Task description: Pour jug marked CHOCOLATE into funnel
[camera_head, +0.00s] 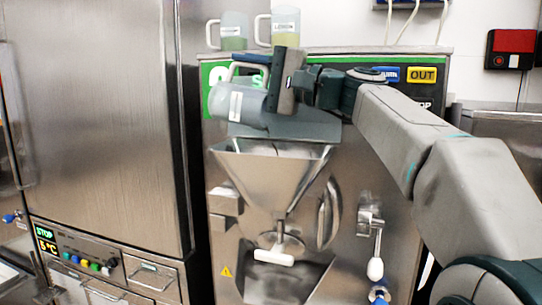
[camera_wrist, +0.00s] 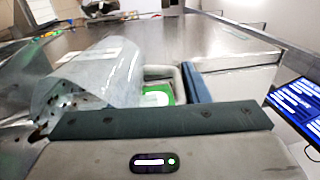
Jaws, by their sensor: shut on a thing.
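A translucent jug (camera_head: 253,107) with a white label is held above the steel funnel (camera_head: 262,175) on the front of the batch freezer. The label's writing is too small to read. The jug is tipped over onto its side, leaning left. My gripper (camera_head: 268,77) is shut on its handle, at the jug's upper right. In the wrist view the jug (camera_wrist: 118,68) lies left of my gripper (camera_wrist: 180,95), with dark specks at its near lower end. No stream into the funnel can be made out.
Two more jugs stand on top of the freezer: a left one (camera_head: 234,30) and one with a label (camera_head: 286,26). A tall steel cabinet (camera_head: 95,120) stands close on the left. A lever handle (camera_head: 374,265) sticks out right of the funnel.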

